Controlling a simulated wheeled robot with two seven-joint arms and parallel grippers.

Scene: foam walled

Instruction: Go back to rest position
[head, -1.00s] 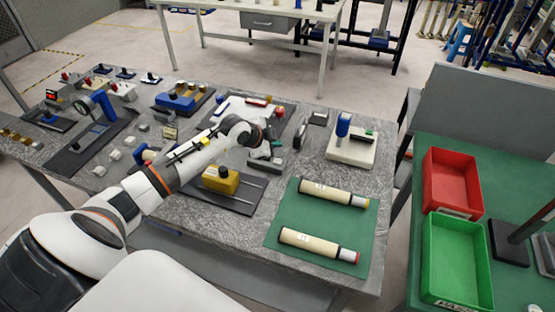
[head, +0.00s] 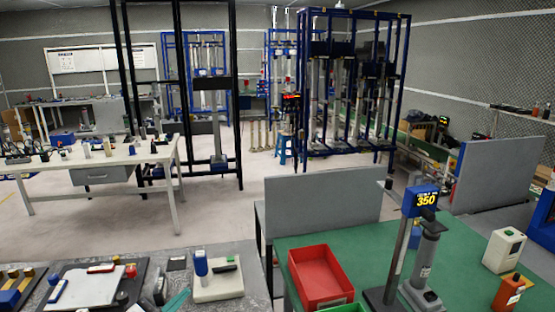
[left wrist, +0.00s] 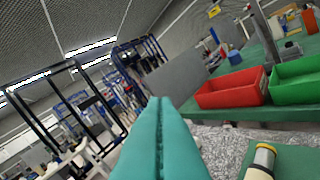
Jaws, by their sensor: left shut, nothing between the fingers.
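My left gripper (head: 176,301) shows only as teal fingertips at the bottom edge of the head view, over the grey table. In the left wrist view its two teal fingers (left wrist: 159,120) lie together, shut and empty, pointing out over the room. The rest of the left arm is out of the head view. My right gripper is in neither view.
The grey table (head: 245,262) holds a white block with a blue-handled tool (head: 201,263). On the green table (head: 375,240) stand a red bin (head: 320,278), a green bin (left wrist: 297,78) and a stand with a "350" display (head: 421,200). A grey panel (head: 320,205) stands behind.

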